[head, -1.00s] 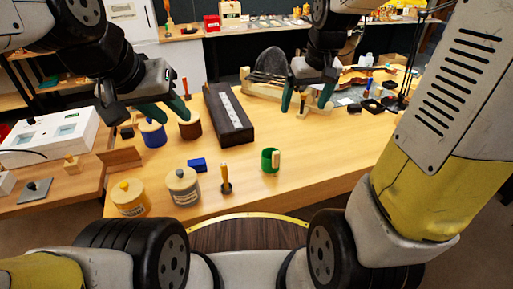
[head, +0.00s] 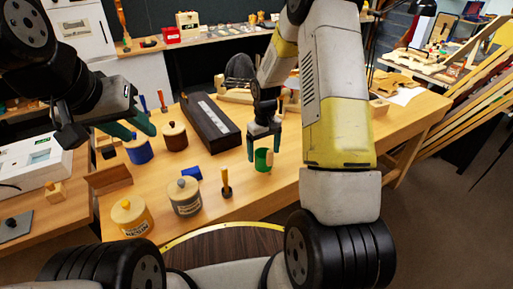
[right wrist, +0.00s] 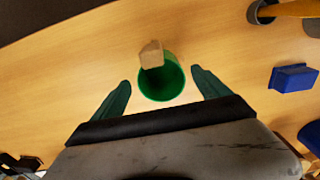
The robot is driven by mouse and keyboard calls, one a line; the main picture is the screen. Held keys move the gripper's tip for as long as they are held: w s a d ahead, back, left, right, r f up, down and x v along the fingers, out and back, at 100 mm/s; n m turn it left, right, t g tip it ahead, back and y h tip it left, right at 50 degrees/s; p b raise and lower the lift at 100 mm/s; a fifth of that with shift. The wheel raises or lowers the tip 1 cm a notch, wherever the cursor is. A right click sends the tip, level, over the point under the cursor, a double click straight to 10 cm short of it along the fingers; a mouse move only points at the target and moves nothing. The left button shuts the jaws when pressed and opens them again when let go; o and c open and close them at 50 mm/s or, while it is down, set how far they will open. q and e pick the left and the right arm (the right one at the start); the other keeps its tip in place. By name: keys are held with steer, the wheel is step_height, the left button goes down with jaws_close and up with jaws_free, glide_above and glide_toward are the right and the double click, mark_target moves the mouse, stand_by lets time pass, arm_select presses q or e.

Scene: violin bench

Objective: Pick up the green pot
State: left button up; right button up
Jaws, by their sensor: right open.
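The green pot (head: 261,160) stands on the wooden bench in the head view, a pale wooden block-like piece against its rim. In the right wrist view the pot (right wrist: 162,82) is an open green cup, with the tan wooden piece (right wrist: 151,55) at its far rim. My right gripper (head: 264,151) is open just above and around the pot; its two green fingers (right wrist: 160,90) lie either side of it, with a gap on each side. My left gripper (head: 138,130) hangs over the left part of the bench near a blue jar; its green fingers look apart and empty.
A blue block (head: 191,174), an upright wooden-handled tool (head: 226,185), a grey jar (head: 184,197) and a yellow jar (head: 131,218) stand left of the pot. A brown jar (head: 173,136) and a long dark case (head: 210,124) lie behind. The bench right of the pot is partly hidden by my arm.

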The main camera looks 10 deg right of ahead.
steer(key=shift+a+f, duration=0.1)
steer(key=shift+f, duration=1.8)
steer(key=c, duration=1.4)
steer(key=shift+c, duration=0.2)
steer(key=shift+r, duration=0.1)
